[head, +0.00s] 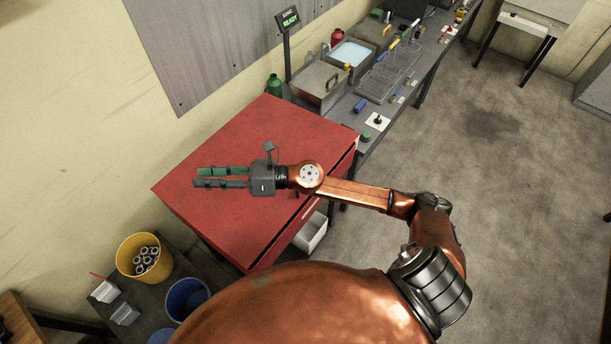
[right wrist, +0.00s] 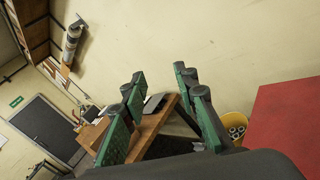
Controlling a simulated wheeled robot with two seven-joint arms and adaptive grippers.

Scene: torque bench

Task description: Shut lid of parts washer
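On the grey bench along the wall stands a row of metal boxes. One of them is an open basin of pale blue liquid (head: 352,53), which looks like the parts washer. A grey box with a flat top and a handle (head: 319,82) stands on its near side, and another grey lidded box (head: 371,33) on its far side. I cannot tell which panel is the washer's lid. My right gripper (head: 197,177) is over the red cabinet, pointing left, far from the basin. Its green-padded fingers are apart and empty, also in the right wrist view (right wrist: 165,105). My left gripper is out of view.
The red cabinet (head: 265,125) has a clear top. A READY display (head: 289,18) stands on a pole by the boxes. Wire baskets (head: 385,75) and small tools lie on the bench. A yellow bucket (head: 133,252) and blue bins stand lower left. The floor at right is open.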

